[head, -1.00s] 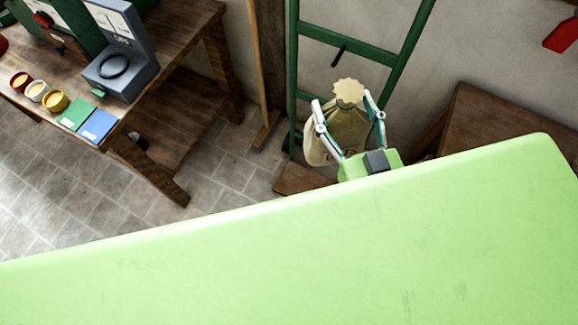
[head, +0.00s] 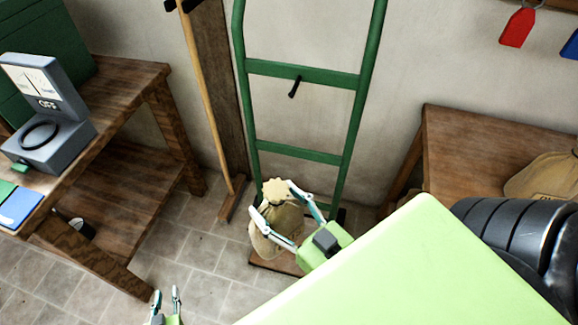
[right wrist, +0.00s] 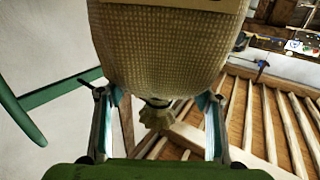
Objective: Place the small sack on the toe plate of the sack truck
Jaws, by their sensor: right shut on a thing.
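The small sack (head: 270,240) is beige with a tied, frilled neck, and stands upright at the foot of the green sack truck (head: 300,154). My right gripper (head: 279,213) is shut on the sack, one finger on either side. In the right wrist view the sack (right wrist: 175,50) fills the upper middle between the fingers (right wrist: 160,105). A brown plate (head: 282,264), apparently the toe plate, shows below the sack; I cannot tell whether the sack rests on it or hangs just above. My left gripper (head: 166,292) is low in the head view, fingers apart and empty.
A wooden bench (head: 110,195) with a grey scale (head: 45,135) stands at left. A broom (head: 205,100) leans by a post left of the truck. At right, another wooden table (head: 455,150) holds a sack (head: 545,178).

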